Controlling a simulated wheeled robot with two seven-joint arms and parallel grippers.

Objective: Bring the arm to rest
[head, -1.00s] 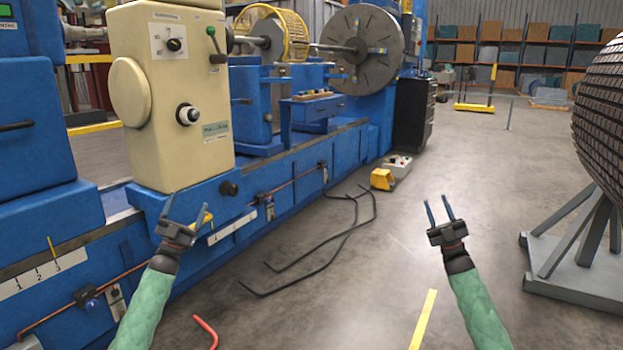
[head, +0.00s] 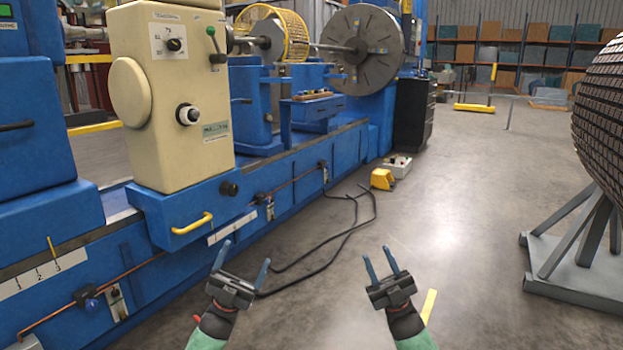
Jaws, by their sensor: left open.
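My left gripper (head: 243,258) is open and empty, low in the middle left of the head view, over the floor in front of the blue machine. My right gripper (head: 381,261) is open and empty, to the right of the left one, over bare floor. The two grippers are apart and touch nothing that I can see. Both have blue fingers pointing away from me. Green sleeves of my arms show at the bottom edge.
A long blue machine (head: 290,195) with a cream headstock (head: 180,90) fills the left. A yellow handle (head: 192,223) juts from it. Black cables (head: 350,232) and a yellow pedal (head: 382,179) lie on the floor. A rotor (head: 605,110) on a grey stand (head: 575,290) is at right.

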